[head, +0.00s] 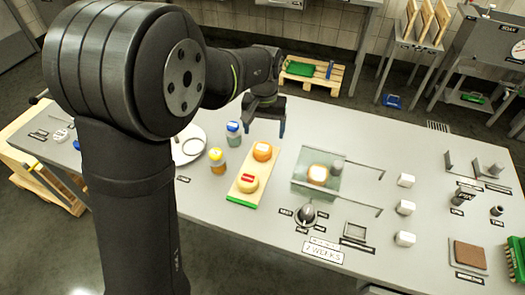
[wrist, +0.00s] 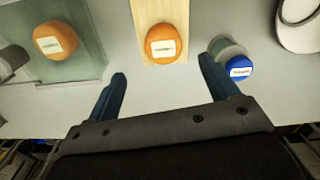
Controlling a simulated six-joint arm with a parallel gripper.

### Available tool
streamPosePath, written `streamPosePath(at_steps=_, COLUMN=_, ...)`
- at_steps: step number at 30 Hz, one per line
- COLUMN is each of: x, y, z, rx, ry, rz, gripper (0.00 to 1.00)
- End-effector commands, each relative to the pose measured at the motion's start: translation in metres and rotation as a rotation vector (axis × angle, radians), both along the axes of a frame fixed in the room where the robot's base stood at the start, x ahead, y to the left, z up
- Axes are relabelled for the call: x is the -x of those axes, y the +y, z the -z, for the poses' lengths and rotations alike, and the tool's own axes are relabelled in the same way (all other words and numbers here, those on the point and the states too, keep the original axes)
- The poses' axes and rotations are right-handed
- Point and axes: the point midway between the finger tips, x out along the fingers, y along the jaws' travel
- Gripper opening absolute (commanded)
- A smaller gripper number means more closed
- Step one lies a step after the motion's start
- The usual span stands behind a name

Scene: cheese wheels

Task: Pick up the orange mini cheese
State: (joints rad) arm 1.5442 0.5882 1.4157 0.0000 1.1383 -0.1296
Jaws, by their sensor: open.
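An orange mini cheese (head: 262,151) with a pale label sits at the far end of a wooden board (head: 238,193). In the wrist view this cheese (wrist: 167,43) lies just beyond the fingertips, roughly centred between them. Another orange cheese (head: 318,174) sits in a clear glass-like enclosure; it shows at the left of the wrist view (wrist: 55,40). A yellow cheese (head: 247,183) with a red label is on the near part of the board. My gripper (head: 266,132) is open and empty, fingers pointing down, above the table behind the board.
A blue-lidded jar (head: 234,132) stands left of the gripper, close by the right finger in the wrist view. A yellow jar (head: 217,160) and a white plate (head: 188,147) are further left. The clear enclosure (head: 300,178) is right of the board. White blocks (head: 406,180) stand farther right.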

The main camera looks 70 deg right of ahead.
Motion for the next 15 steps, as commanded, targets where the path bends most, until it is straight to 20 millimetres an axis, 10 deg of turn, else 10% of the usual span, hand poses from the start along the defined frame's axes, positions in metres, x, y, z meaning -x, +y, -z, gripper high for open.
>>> streamPosePath(at_steps=15, x=-0.005, y=0.002, z=0.06, rx=-0.004, ry=0.001, rz=-0.001, gripper=0.8)
